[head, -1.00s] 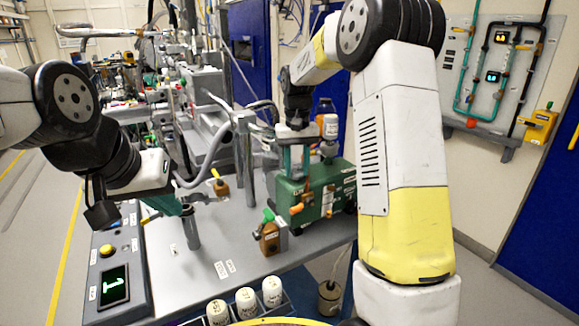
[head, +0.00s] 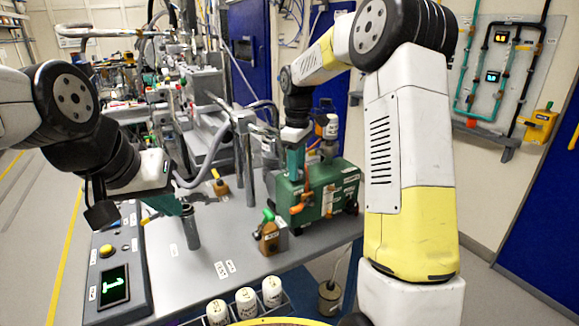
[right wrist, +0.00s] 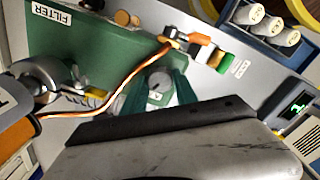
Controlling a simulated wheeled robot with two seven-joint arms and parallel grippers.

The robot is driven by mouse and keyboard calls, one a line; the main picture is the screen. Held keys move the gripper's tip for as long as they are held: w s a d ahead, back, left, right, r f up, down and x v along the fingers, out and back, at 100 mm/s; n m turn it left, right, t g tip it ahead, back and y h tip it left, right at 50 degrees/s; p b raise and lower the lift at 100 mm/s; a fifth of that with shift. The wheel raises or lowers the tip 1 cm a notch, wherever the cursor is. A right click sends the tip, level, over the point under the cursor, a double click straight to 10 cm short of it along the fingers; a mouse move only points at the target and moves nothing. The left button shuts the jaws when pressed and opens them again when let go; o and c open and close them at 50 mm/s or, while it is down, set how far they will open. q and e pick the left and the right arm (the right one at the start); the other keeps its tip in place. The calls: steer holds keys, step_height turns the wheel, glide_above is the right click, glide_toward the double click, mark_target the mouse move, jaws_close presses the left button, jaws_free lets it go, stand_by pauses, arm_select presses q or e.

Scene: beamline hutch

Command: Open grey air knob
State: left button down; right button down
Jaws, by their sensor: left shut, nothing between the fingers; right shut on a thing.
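The grey air knob (right wrist: 158,82) is a small round grey knob on the green box (right wrist: 85,45) labelled FILTER. In the right wrist view my right gripper (right wrist: 158,92) is shut on it, with one teal finger on each side. In the head view the green box (head: 342,188) stands on the bench, and my right gripper (head: 296,172) reaches down to it from above. The knob is hidden there. My left gripper (head: 178,210) is shut and empty over the bench's left part, away from the box.
White bottles (head: 246,301) stand in a rack at the front. A control panel (head: 112,265) is at left.

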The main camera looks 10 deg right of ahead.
steer(key=n, duration=0.5)
steer(key=shift+n, duration=2.6)
steer(key=c, duration=1)
jaws_free()
steer(key=shift+o, duration=0.2)
step_height(320, 180, up, 7)
steer(key=shift+w, duration=0.1)
steer(key=shift+r, duration=0.45)
